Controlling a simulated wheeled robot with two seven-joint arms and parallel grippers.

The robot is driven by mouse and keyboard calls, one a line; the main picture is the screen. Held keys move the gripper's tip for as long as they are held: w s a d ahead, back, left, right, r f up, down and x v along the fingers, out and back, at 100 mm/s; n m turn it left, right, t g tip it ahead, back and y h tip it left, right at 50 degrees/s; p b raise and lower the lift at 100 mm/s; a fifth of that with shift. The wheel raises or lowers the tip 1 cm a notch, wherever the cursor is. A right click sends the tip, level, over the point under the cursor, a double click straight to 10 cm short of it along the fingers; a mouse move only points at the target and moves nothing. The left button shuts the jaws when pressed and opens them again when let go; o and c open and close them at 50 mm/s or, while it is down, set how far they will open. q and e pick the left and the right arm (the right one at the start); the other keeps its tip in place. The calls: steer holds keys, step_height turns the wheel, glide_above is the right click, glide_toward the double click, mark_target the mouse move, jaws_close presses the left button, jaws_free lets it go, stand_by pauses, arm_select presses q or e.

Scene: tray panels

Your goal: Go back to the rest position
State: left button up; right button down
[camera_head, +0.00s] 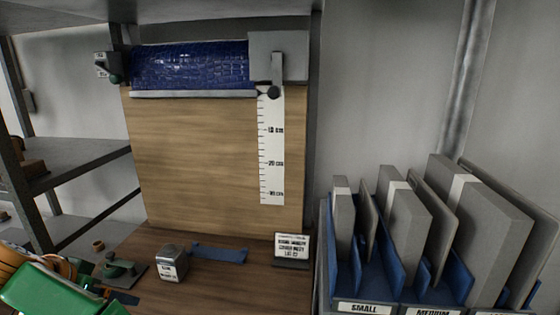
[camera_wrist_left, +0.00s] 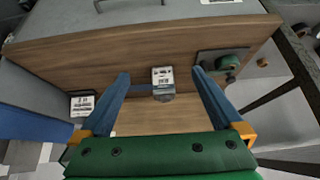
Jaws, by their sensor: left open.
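My left gripper shows at the bottom left of the head view as a green body (camera_head: 45,288) with an orange part; its fingertips are hard to make out there. In the left wrist view, the left gripper (camera_wrist_left: 161,78) has its two blue fingers spread wide. Nothing is held between them. A small metal block with a white label (camera_head: 171,263) stands on the wooden bench and appears between the fingers in the wrist view (camera_wrist_left: 163,77), beyond the tips. My right gripper is in neither view.
A blue roll (camera_head: 190,66) hangs above a wooden back panel with a white ruler (camera_head: 271,150). A blue rack (camera_head: 375,280) with grey panels stands right. Shelves (camera_head: 80,160) stand left.

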arm_select(q)
steer(key=s+a+f+n+g+y, duration=0.1)
steer(key=s+a+f+g+y, duration=0.1)
steer(key=s+f+y, duration=0.5)
steer(key=s+d+f+m+h, duration=0.1)
steer(key=s+d+f+h, duration=0.1)
steer(key=s+d+f, duration=0.4)
steer(key=s+d+f+h, duration=0.2)
steer(key=d+f+h, duration=0.1)
steer(key=d, duration=0.5)
steer(key=s+d+f+m+h, duration=0.1)
steer(key=s+d+f+h, duration=0.1)
steer(key=s+d+f, duration=0.4)
step_height(320, 180, down, 17)
steer(key=s+g, duration=0.2)
steer(key=s+a+f+g, duration=0.1)
steer(key=s+f, duration=0.8)
steer(key=s, duration=0.1)
steer(key=shift+s+m, duration=0.3)
steer(key=shift+s, duration=0.1)
